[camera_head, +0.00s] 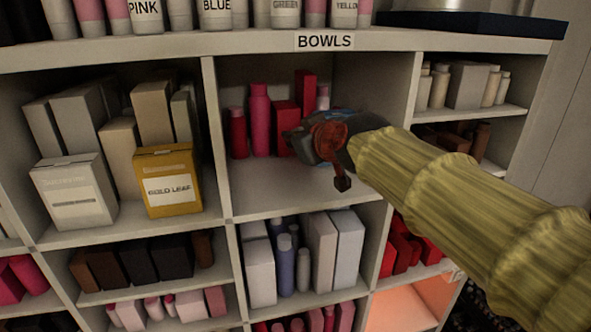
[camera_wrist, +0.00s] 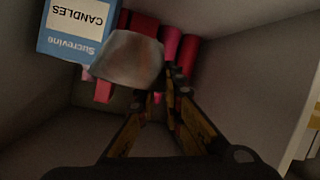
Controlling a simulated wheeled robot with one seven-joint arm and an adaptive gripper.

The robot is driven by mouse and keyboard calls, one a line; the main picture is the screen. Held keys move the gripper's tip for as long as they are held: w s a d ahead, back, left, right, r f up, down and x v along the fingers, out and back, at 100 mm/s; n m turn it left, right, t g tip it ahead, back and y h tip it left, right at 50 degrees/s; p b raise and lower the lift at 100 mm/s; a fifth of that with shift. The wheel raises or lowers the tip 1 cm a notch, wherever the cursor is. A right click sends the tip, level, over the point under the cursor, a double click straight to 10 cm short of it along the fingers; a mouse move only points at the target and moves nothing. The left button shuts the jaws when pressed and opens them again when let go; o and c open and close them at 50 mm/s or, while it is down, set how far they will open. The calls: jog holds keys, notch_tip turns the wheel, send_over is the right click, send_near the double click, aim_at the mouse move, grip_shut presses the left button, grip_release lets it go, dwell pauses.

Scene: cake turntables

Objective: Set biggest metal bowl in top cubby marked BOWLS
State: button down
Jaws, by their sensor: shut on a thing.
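The top cubby marked BOWLS (camera_head: 290,182) is in the middle of the head view, with its label (camera_head: 324,41) on the shelf edge above. My gripper (camera_head: 308,142) reaches into this cubby from the right, above its floor. In the wrist view, my gripper (camera_wrist: 163,88) is shut on a rounded grey metallic thing (camera_wrist: 130,58) at the fingertips. It looks like the metal bowl, but it is dim and its full shape is unclear. In the head view my gripper mostly hides it. No other metal bowl shows clearly.
Red and pink bottles and boxes (camera_head: 259,118) stand at the back of the cubby. A blue CANDLES box (camera_wrist: 78,28) is close beside the held thing. Cubby walls (camera_head: 216,140) bound both sides. The cubby's front floor is clear. A GOLD LEAF box (camera_head: 168,182) sits in the left cubby.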

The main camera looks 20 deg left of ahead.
notch_tip(320, 180, down, 9)
jog(key=shift+f+b, duration=0.1)
jog(key=shift+b, duration=1.05)
jog(key=shift+f, duration=0.15)
jog(key=c, duration=1.9)
grip_release()
jog(key=shift+r, duration=0.25)
jog(key=b+v, duration=0.1)
jog(key=v, duration=1.1)
jog(key=shift+f, duration=0.1)
